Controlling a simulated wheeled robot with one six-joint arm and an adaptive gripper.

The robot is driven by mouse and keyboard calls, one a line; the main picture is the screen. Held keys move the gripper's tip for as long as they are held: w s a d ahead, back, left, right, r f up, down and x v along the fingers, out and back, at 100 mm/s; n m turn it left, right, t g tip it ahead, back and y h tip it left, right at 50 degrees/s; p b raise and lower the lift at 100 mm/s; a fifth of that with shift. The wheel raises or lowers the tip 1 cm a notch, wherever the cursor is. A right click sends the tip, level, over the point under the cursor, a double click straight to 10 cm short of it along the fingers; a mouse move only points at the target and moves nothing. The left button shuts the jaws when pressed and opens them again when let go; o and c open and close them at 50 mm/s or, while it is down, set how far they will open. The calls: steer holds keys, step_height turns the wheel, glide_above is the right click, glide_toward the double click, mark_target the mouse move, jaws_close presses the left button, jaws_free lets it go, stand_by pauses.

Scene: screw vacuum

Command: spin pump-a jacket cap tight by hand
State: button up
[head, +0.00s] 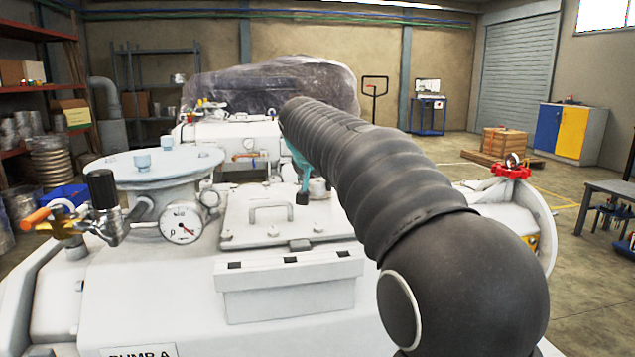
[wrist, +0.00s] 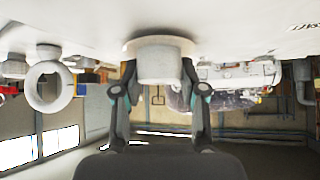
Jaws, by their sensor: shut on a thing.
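Pump A (head: 290,285) is the large white housing in front of me, with a partly cut-off "PUMP A" plate (head: 140,352). The jacket cap (wrist: 160,48) is a pale, short cylinder on a wider round collar, seen upside down in the wrist view. My gripper (wrist: 159,72) has one dark finger with teal parts on each side of the cap and is shut on it. In the head view my gripper (head: 302,190) is small, at the far edge of the pump top, and my dark arm hides part of that area.
A pressure gauge (head: 182,222), a valve with an orange handle (head: 38,217) and a round flange (head: 150,165) stand on the left. A red handwheel (head: 511,172) is on the right. A lid with a handle (head: 270,212) lies in the middle. A covered machine (head: 275,85) stands behind.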

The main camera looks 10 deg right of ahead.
stand_by(0.4)
steer(key=o, duration=1.2)
steer(key=shift+c, duration=0.2)
steer(key=v, duration=1.2)
steer(key=shift+a, duration=0.1)
